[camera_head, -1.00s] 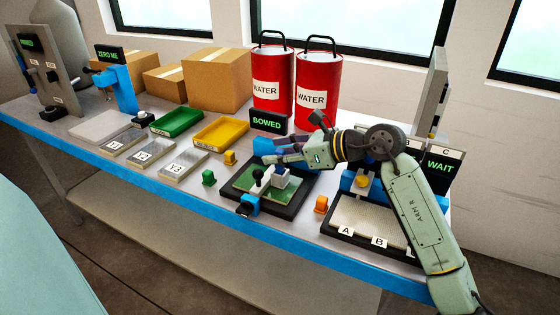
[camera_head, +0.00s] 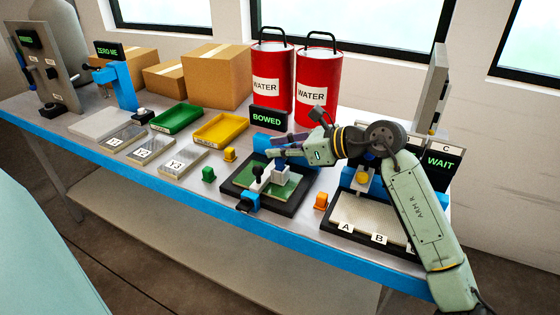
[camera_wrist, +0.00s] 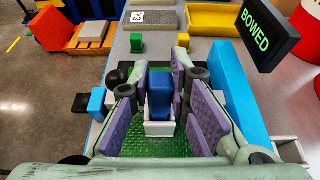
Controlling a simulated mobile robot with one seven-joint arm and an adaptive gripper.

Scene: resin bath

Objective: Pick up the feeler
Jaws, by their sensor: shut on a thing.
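The feeler appears to be the upright blue piece (camera_wrist: 160,95) in the middle of the wrist view. Its lower end stands in a small white holder (camera_wrist: 159,129) on a green plate (camera_wrist: 150,147). My gripper (camera_wrist: 161,78) is around it, with a purple-padded finger on each side, shut on the blue piece. In the head view my gripper (camera_head: 276,157) is at the white holder on the green board in its dark tray (camera_head: 245,187). There the fingers hide most of the feeler.
A black knob stands left of the holder. Behind is the BOWED sign (camera_head: 268,119), beside red WATER cans (camera_head: 311,92). Small green (camera_head: 208,174) and yellow (camera_head: 229,155) blocks stand left of the tray, and an orange one (camera_head: 321,201) right. A white perforated bed (camera_head: 378,218) lies further right.

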